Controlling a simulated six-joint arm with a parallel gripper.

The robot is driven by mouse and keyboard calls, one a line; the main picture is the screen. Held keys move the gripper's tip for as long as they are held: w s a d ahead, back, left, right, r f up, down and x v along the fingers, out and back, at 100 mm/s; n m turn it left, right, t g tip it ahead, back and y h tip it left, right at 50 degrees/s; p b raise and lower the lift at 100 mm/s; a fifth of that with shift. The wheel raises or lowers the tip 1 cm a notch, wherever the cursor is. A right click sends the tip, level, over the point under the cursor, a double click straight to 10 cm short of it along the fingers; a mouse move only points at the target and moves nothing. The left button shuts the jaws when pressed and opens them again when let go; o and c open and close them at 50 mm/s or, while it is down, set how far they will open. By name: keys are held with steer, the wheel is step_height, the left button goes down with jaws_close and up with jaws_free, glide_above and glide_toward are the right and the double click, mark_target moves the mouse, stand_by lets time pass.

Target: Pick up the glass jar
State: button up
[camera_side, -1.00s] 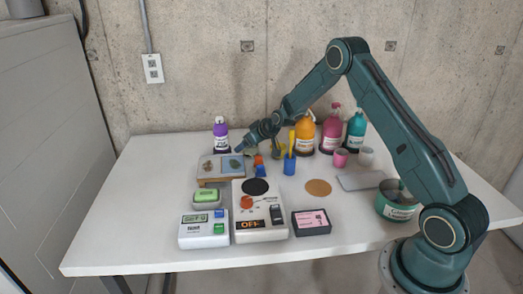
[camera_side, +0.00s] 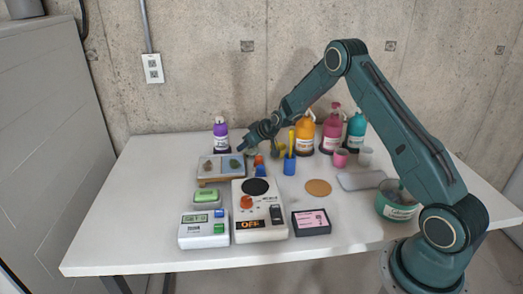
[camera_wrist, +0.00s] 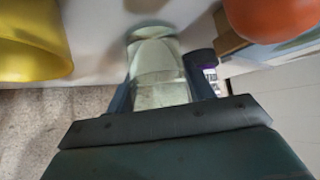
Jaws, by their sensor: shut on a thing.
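The glass jar (camera_wrist: 158,65) is clear and pale greenish. In the wrist view it sits between the two fingers of my gripper (camera_wrist: 162,92), which are shut on it from both sides. In the side view my gripper (camera_side: 245,146) is at the back of the table, just right of the tray with small stones. The jar is mostly hidden there behind the gripper and small items. I cannot tell whether its base touches the table.
A purple bottle (camera_side: 221,134) stands left of my gripper, beyond the tray (camera_side: 208,180). A hot plate (camera_side: 256,218) is in front.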

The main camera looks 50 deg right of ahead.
steer(key=shift+o, duration=0.2)
steer(key=shift+r, duration=0.35)
step_height(320, 180, up, 19)
stand_by(1.9)
steer(key=shift+r, duration=0.2)
stand_by(0.7)
steer(key=s+a+r+n+y, duration=0.1)
steer(key=s+a+r, duration=0.1)
steer(key=s+a, duration=0.6)
steer(key=s+a+r+n+y, duration=0.1)
steer(key=s+a+r+n, duration=0.1)
steer(key=s+a, duration=0.6)
steer(key=shift+a+r+n+y, duration=0.3)
steer(key=shift+a+r+y, duration=0.1)
steer(key=shift+a, duration=0.1)
steer(key=shift+f, duration=0.15)
step_height(320, 180, down, 16)
steer(key=shift+w, duration=0.1)
